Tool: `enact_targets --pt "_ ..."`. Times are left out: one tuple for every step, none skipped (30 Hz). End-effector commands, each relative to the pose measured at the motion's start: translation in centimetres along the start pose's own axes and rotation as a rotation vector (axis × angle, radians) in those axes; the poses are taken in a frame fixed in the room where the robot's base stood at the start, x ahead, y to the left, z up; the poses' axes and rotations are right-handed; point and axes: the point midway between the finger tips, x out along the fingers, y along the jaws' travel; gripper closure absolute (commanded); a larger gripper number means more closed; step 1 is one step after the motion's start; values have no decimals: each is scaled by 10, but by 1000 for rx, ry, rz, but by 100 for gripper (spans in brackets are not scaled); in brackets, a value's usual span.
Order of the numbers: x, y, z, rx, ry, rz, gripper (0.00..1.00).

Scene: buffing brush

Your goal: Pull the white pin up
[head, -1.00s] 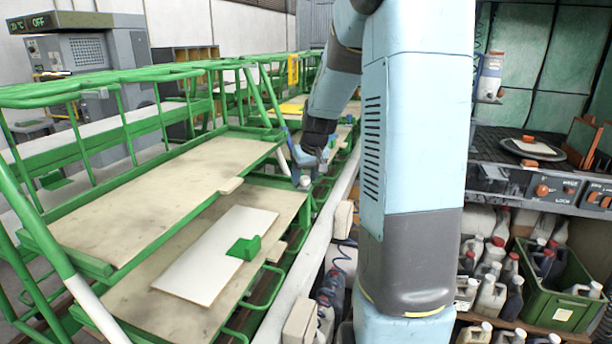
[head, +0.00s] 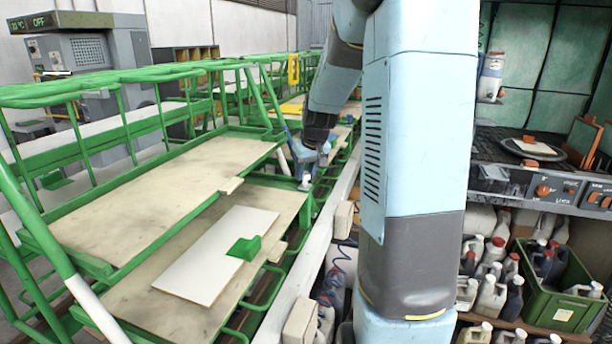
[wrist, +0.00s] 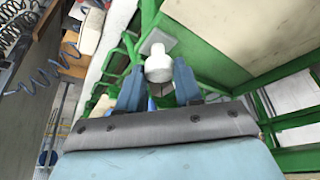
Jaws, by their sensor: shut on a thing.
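The white pin (wrist: 158,66) has a round, knob-like top and shows between my two blue fingers in the wrist view. In the head view the pin (head: 305,179) is a small white spot at the right edge of the green-framed cart. My gripper (wrist: 157,82) is shut on the pin, with one finger on each side. In the head view my gripper (head: 306,164) sits just above the cart's side rail, pointing down. The lower part of the pin and its seat are hidden.
The green cart frame (head: 85,150) with wooden boards (head: 150,190) lies left of my gripper. A loose pale board (head: 205,265) with a green block (head: 243,248) lies on the lower shelf. A shelf with bottles and a green crate (head: 555,300) stands at the right.

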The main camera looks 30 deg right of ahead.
Motion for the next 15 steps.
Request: enact_targets --pt "-9 0 -4 -2 5 2 100" --pt "-12 0 -6 -2 6 2 100" --pt "-16 0 -7 -1 4 1 100" --pt "-17 0 -7 -1 3 1 100" --pt "-17 0 -7 -1 2 1 100" --pt "-17 0 -7 -1 3 1 100" --pt "-17 0 -7 0 3 1 100" --pt "-17 0 -8 0 4 1 100" --pt "-17 0 -8 0 4 1 100" --pt "-17 0 -8 0 5 2 100" --pt "-17 0 -8 0 5 2 100" --pt "-18 0 -8 0 6 2 62" --pt "-17 0 -8 0 5 2 59" --pt "-17 0 -8 0 5 2 56" --pt "-17 0 -8 0 5 2 52"
